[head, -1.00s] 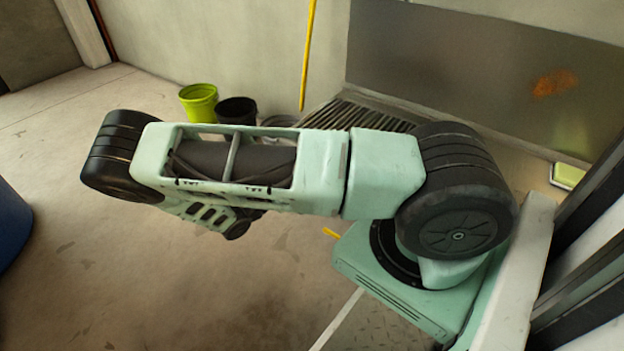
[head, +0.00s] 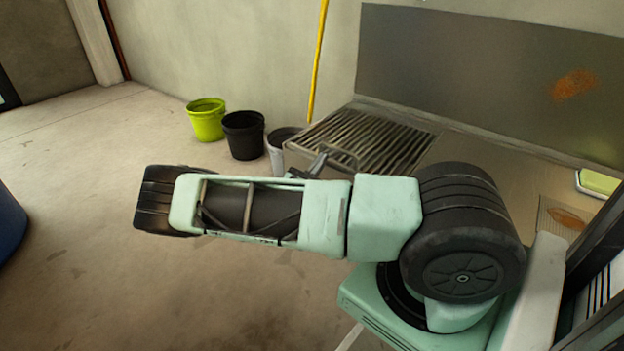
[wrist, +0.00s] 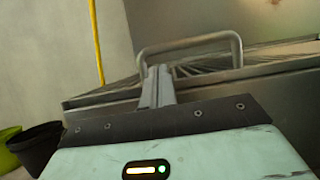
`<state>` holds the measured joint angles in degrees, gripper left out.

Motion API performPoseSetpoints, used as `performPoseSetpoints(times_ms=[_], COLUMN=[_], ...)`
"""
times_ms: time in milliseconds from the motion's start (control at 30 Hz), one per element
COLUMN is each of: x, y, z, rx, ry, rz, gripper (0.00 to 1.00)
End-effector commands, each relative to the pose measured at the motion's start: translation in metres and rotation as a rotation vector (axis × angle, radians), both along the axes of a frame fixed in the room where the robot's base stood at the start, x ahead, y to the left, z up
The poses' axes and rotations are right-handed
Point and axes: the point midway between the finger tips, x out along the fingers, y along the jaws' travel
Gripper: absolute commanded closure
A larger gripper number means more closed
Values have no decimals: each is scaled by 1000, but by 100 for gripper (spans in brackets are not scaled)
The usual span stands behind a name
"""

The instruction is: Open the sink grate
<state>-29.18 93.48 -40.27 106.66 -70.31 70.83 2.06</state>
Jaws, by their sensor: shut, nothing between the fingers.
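The sink grate (head: 385,140) is a panel of dark parallel metal slats in the counter by the wall, lying flat and closed. Its metal loop handle (head: 343,158) is at the near edge, and the handle also shows large in the wrist view (wrist: 190,43). My gripper (head: 323,158) is at the near edge of the grate, close to the handle. In the wrist view my gripper's fingers (wrist: 157,72) are shut and empty, pointing at the left part of the handle. I cannot tell whether they touch it.
Green (head: 206,120), black (head: 243,135) and grey (head: 281,140) buckets stand on the floor left of the sink. A yellow pole (head: 318,60) leans against the wall. A soap-like block (head: 599,183) lies on the right. The floor at left is open.

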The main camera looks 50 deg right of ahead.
Motion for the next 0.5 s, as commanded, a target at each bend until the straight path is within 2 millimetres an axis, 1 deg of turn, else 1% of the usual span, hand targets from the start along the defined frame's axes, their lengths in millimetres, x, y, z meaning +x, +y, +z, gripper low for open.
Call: performPoseSetpoints(times_ms=[33,167,500], x=[0,0,1], y=[-5,-12,-13], z=[0,5,6], rx=[-1,1,1], ry=[-1,0,1], rz=[-3,-2,-1], gripper=[100,100,100])
